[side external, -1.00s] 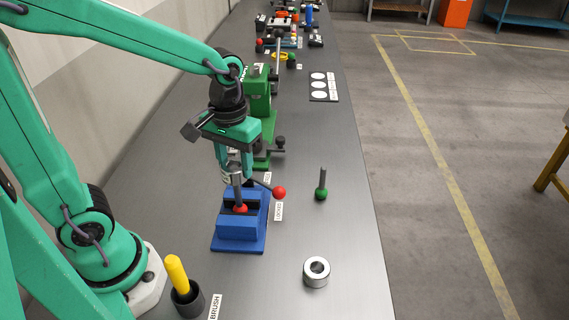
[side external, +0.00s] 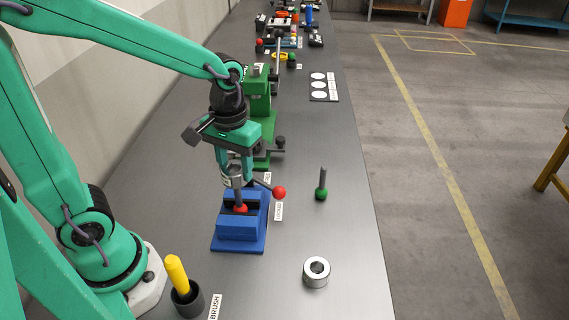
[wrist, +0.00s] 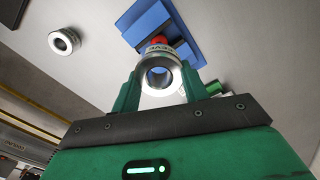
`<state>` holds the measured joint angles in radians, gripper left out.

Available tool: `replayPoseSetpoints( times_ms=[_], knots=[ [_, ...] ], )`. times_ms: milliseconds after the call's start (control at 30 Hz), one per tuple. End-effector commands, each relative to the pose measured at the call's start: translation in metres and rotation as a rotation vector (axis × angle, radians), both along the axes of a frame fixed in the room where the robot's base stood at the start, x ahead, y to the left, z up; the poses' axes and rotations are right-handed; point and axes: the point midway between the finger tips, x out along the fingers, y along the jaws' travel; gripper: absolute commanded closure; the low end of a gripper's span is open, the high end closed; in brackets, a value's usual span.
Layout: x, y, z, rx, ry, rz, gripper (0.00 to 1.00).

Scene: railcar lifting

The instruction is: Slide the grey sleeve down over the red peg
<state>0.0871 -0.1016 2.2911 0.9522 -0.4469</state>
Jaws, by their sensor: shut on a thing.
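My gripper (side external: 235,174) is shut on the grey sleeve (side external: 233,182), a short metal ring, above the blue vise (side external: 236,234). In the wrist view the sleeve (wrist: 160,72) sits between both fingers, its bore facing the camera. The red peg (side external: 240,208) stands upright in the vise, a grey shaft on a red base. The sleeve is at the upper part of the shaft, well above the red base. I cannot tell whether the shaft tip is inside the bore. In the wrist view only some red (wrist: 159,42) of the peg shows beyond the sleeve.
The vise's red-knobbed lever (side external: 279,192) sticks out right. A green-based peg (side external: 321,187) and a loose silver ring (side external: 316,272) stand to the right. A cup with a yellow-handled brush (side external: 178,272) is at front left. A green press (side external: 260,100) stands behind.

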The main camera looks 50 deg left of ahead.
Motion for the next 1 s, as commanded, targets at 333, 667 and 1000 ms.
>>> replayPoseSetpoints(
  times_ms=[333, 667, 1000],
  knots=[
    [0.0, 0.0, 0.0, -0.001, -0.001, 0.0, 0.89],
    [0.001, 0.0, -0.004, -0.001, -0.001, 0.0, 0.89],
    [0.001, -0.001, -0.01, 0.0, 0.0, 0.0, 0.89]
  ],
)
